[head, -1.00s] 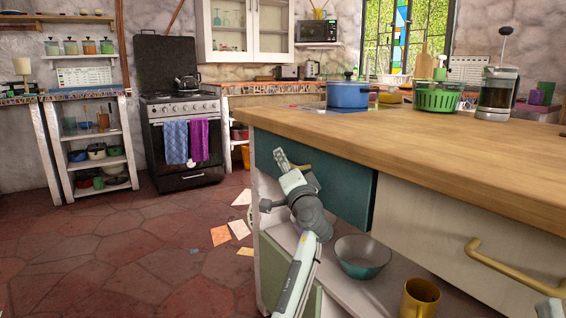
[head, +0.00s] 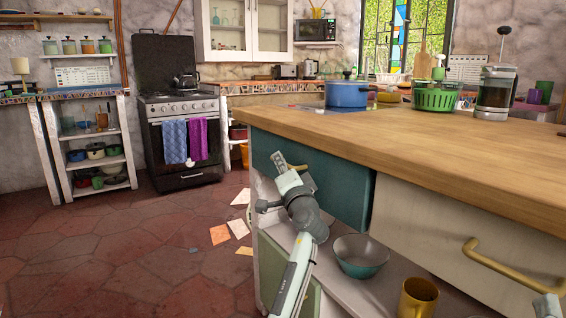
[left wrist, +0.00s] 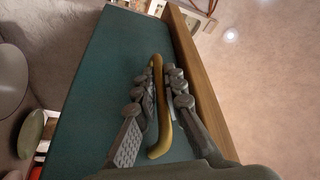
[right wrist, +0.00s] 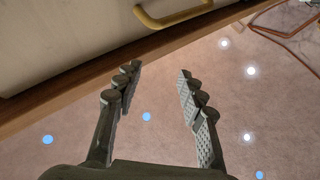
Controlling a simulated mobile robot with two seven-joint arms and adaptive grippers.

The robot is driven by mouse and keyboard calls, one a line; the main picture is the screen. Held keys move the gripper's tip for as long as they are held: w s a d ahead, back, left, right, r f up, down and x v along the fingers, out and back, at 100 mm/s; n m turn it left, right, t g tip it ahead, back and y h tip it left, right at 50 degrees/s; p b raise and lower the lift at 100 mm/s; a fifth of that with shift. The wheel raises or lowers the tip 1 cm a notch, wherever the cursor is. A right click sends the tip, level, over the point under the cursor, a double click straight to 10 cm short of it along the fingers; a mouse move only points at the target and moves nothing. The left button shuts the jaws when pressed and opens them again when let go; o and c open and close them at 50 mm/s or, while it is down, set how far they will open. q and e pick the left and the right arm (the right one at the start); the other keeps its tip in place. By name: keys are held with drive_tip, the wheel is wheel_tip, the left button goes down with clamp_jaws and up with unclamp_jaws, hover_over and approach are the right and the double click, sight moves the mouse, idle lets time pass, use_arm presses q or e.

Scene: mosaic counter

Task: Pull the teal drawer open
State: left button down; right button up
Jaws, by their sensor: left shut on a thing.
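The teal drawer (head: 335,189) is at the left end of the wooden-topped counter. It also fills the middle of the left wrist view (left wrist: 92,85). Its brass bar handle (left wrist: 160,120) lies between the fingers of my left gripper (left wrist: 160,75), which is shut on it. In the head view my left gripper (head: 279,162) is at the drawer front and hides part of the handle. Whether the drawer stands out from the counter is hard to tell. My right gripper (right wrist: 157,75) is open and empty near the counter edge.
A cream drawer with a brass handle (head: 510,268) is to the right. A bowl (head: 361,257) and a yellow mug (head: 418,298) stand on the shelf below. A blue pot (head: 347,94) and a green basket (head: 437,97) are on the wooden top (head: 420,140). Floor to the left is mostly clear.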

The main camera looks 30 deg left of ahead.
wheel_tip(320, 180, down, 12)
drive_tip(key=w+d+g+h+p, duration=0.2)
drive_tip(key=w+g+h+p, duration=0.15)
drive_tip(key=g, duration=0.35)
use_arm(q)
drive_tip(key=s+a+p, duration=0.1)
drive_tip(key=s+a, duration=0.3)
drive_tip(key=s, duration=0.6)
drive_tip(key=s+a+p, duration=0.1)
drive_tip(key=s+a, duration=0.3)
drive_tip(key=s, duration=0.7)
drive_tip(key=shift+a+p, duration=0.3)
drive_tip(key=shift+a, duration=0.05)
use_arm(e)
drive_tip(key=s+d+f+g+h, duration=0.2)
drive_tip(key=s+d+f+g, duration=0.1)
drive_tip(key=f, duration=0.3)
drive_tip(key=s+d+f+g+h, duration=0.2)
drive_tip(key=s+d+f+g, duration=0.1)
drive_tip(key=d+f, duration=0.3)
drive_tip(key=shift+d+f+m+g, duration=0.15)
drive_tip(key=shift+m+g, duration=0.25)
drive_tip(key=shift+g, duration=0.1)
use_arm(q)
drive_tip(key=c, duration=1.6)
unclamp_jaws()
drive_tip(key=shift+w, duration=0.1)
